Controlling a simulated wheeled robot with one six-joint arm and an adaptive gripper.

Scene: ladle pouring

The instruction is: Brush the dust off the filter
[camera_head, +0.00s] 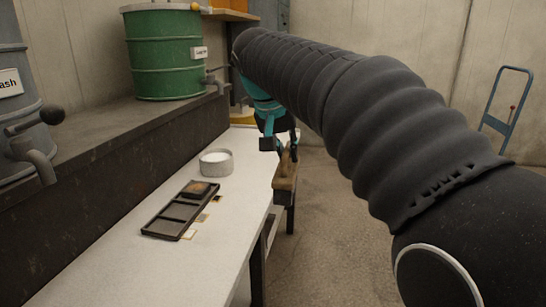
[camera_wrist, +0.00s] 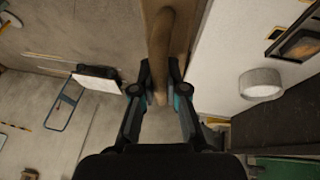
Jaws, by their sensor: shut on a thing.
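My gripper (camera_head: 282,150) is beyond the far right edge of the white table. In the wrist view its fingers (camera_wrist: 160,85) are shut on a light wooden handle (camera_wrist: 161,40), probably the brush's; no bristles show. A dark compartmented tray (camera_head: 168,220) lies on the table, with a brownish square piece (camera_head: 201,189) in its far compartment. This may be the filter, but I cannot make out dust on it. Part of the tray (camera_wrist: 302,44) also shows at the right of the wrist view.
A round white-grey bowl (camera_head: 216,168) with pale contents stands behind the tray. A wooden stand (camera_head: 285,184) is beside the table, near my gripper. A green drum (camera_head: 167,60) and a grey tank (camera_head: 20,130) stand on the dark ledge at left. The near tabletop is clear.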

